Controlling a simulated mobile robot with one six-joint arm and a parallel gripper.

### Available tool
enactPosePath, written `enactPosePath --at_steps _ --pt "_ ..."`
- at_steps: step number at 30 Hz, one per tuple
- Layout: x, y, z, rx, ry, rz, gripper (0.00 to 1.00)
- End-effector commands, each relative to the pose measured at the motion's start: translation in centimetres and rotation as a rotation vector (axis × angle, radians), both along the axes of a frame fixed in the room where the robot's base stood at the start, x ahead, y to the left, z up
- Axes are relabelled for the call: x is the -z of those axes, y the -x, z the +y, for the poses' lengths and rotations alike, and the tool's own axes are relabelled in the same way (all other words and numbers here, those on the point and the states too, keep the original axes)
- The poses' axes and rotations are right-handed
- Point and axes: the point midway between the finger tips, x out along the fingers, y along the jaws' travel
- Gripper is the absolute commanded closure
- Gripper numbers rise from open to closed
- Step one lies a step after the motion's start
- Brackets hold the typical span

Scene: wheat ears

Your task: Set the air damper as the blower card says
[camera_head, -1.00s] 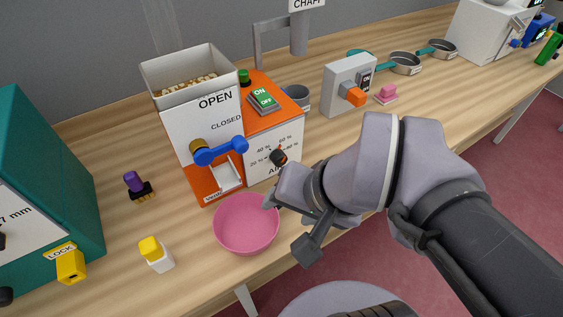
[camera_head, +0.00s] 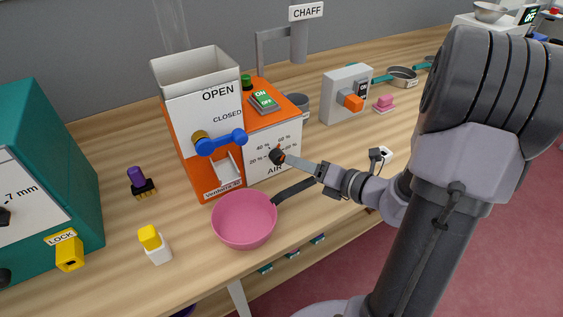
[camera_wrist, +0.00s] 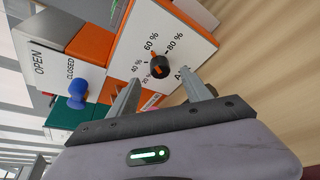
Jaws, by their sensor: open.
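The air damper knob (camera_head: 277,156) is a black dial with an orange mark on the white front panel of the orange blower. In the wrist view the knob (camera_wrist: 160,67) sits among 20, 40, 60 and 80 % marks; its exact setting is hard to read. My gripper (camera_wrist: 161,86) is open, its two grey fingers spread on either side below the knob. In the head view my gripper (camera_head: 291,160) reaches the knob from the right; contact cannot be told. I cannot identify a readable blower card. The blower's green ON/OFF switch (camera_head: 264,101) is on top.
A blue lever (camera_head: 225,141) beside OPEN and CLOSED labels is on the hopper front. A pink bowl (camera_head: 244,220) stands below, with a dark handle-like bar close under my gripper. A grey box with an orange knob (camera_head: 352,103) and a pink block (camera_head: 384,102) stand to the right.

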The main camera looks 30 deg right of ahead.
Motion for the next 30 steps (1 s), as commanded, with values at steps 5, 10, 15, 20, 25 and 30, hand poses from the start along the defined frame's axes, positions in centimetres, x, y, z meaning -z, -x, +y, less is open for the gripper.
enactPosePath --at_steps 5,10,15,20,25,30 --pt "1.4 -3.7 1.4 -0.006 0.003 0.0 0.43" --pt "1.8 -5.7 2.0 -0.004 0.003 0.0 0.43" --pt "1.8 -6.3 2.1 -0.001 0.002 0.0 0.43" --pt "1.8 -6.3 2.1 -0.001 0.002 0.0 0.43" --pt "1.8 -6.3 2.1 -0.002 0.003 0.0 0.71" --pt "1.8 -6.3 2.1 -0.002 0.003 0.001 1.0"
